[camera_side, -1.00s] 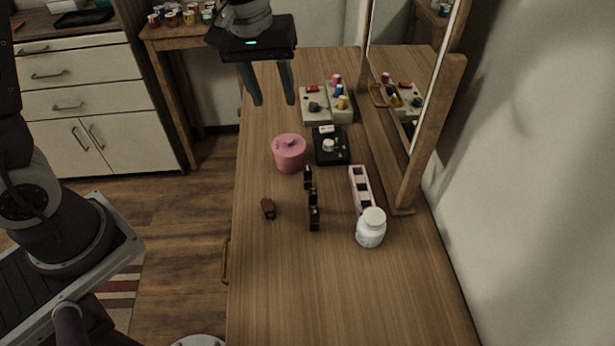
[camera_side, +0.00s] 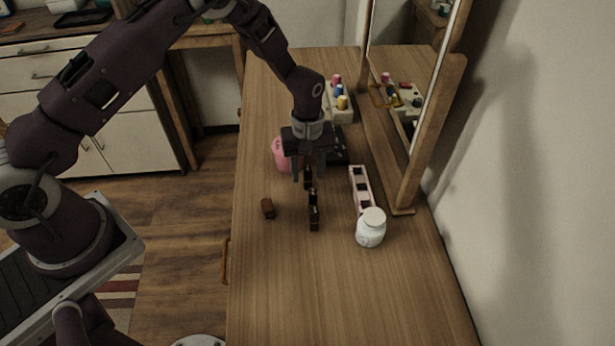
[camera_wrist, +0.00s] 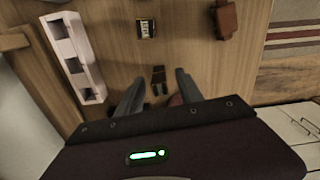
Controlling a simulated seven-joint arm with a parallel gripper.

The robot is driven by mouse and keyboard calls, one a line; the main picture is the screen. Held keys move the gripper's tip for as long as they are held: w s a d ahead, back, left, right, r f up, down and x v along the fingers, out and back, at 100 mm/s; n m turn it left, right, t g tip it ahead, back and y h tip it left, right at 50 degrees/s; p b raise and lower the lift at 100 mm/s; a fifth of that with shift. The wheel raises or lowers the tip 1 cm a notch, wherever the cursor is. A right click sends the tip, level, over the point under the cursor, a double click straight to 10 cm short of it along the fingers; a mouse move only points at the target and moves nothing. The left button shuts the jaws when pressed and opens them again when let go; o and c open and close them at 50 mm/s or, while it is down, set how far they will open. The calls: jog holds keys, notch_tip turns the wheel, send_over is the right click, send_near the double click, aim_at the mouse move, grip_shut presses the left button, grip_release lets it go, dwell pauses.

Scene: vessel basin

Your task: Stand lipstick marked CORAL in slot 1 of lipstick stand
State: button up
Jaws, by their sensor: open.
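In the wrist view one lipstick (camera_wrist: 146,28) has a pale label too small to read, and another (camera_wrist: 158,80) lies between my fingers. I cannot tell which is CORAL. My gripper (camera_side: 308,180) is open, pointing down around the back lipstick, not shut on it. The pale pink lipstick stand (camera_side: 354,178) is to the right, with dark square openings; it also shows in the wrist view (camera_wrist: 60,28). Slot numbers are not legible.
A white jar (camera_side: 370,229) stands at the stand's front end. A brown block (camera_side: 268,208) lies left of the lipsticks. A mirror (camera_side: 410,70) rises at the right. The front table is clear.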

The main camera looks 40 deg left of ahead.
aim_at(308, 167)
grip_shut()
jog(key=shift+r, duration=0.1)
notch_tip(308, 167, up, 9)
jog(key=shift+w+f, duration=0.1)
jog(key=w+d+r+m, duration=0.1)
jog(key=w+d, duration=0.7)
jog(key=w, duration=0.2)
notch_tip(308, 167, down, 9)
jog(key=shift+f, duration=0.1)
